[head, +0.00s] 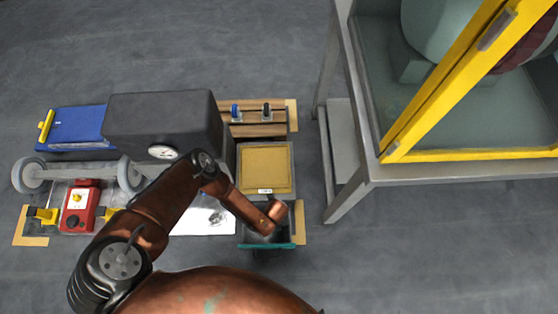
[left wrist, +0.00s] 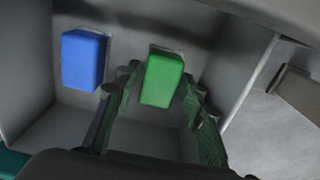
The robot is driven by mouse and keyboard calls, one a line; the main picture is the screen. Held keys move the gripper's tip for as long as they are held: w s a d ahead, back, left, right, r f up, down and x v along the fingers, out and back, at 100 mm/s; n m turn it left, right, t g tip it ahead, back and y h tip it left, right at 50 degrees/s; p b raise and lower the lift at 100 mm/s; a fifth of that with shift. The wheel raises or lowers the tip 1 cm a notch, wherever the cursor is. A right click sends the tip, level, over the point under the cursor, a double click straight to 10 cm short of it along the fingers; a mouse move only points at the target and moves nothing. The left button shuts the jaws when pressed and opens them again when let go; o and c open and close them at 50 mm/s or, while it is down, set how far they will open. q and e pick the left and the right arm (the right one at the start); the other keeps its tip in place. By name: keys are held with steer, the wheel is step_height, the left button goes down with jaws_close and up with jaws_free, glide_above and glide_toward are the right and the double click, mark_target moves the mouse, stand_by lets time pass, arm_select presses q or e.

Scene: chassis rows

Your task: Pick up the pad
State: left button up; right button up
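Two small pads lie in a grey compartment (left wrist: 145,140) in the left wrist view: a green pad (left wrist: 162,78) and a blue pad (left wrist: 83,60) to its left. I cannot tell which one the task means. My left gripper (left wrist: 160,95) is open, with its green-faced fingers on either side of the green pad. I see no clear contact. In the head view my left gripper (head: 268,226) reaches down into an open drawer with a teal front (head: 268,246), and it hides most of the inside. My right gripper is out of view.
Behind the drawer is a yellow-topped panel (head: 264,168). To the left stand a dark grey box with a gauge (head: 165,120), a blue case (head: 76,127) and a red device (head: 79,206). A yellow-framed cabinet (head: 470,150) stands at right. Floor between is clear.

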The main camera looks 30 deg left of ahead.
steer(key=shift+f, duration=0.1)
arm_select(q)
steer(key=shift+c, duration=0.2)
steer(key=c, duration=0.9)
